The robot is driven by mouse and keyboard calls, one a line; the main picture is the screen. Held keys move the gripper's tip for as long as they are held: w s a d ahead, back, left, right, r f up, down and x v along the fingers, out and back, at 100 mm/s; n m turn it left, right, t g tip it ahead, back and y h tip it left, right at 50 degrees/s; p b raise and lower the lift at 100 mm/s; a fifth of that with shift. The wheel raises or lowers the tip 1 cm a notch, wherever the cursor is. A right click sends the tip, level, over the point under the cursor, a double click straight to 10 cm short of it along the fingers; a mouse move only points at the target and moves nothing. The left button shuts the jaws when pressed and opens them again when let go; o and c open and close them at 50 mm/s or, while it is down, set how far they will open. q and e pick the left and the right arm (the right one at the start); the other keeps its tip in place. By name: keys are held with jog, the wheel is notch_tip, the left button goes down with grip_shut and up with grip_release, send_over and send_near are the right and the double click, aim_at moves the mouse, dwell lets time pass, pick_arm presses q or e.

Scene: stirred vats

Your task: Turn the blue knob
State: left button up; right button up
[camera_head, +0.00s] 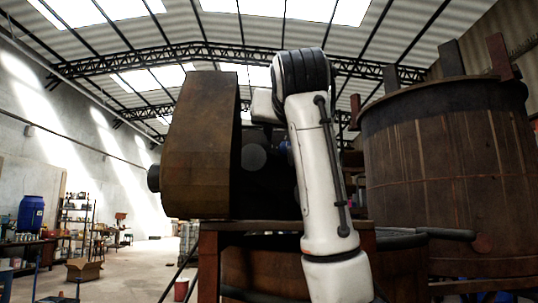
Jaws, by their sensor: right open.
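A small dark blue part (283,151), which looks like the blue knob, shows between the brown machine housing and my white right arm. My arm covers part of it. My right gripper (270,127) is at the far end of that arm, in the dark area just above and left of the blue part. It is open, but its fingers are hard to make out. I cannot tell whether it touches the knob. My left gripper is not in view.
A large brown housing (200,145) stands left of my arm. A big round vat (450,170) stands at the right, with a lower vat (400,262) in front. A blue barrel (31,213) and shelves are far left. The floor at left is partly clear.

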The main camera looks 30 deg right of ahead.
aim_at(282, 150)
jog(key=p+x, duration=0.3)
jog(key=x, duration=0.6)
jog(key=shift+d+p, duration=0.25)
jog(key=shift+p, duration=0.05)
jog(key=shift+w, duration=0.1)
jog(key=c, duration=1)
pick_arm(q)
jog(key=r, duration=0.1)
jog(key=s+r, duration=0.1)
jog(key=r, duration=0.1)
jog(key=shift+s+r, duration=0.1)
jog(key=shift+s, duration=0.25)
pick_arm(e)
jog(key=shift+c, duration=0.2)
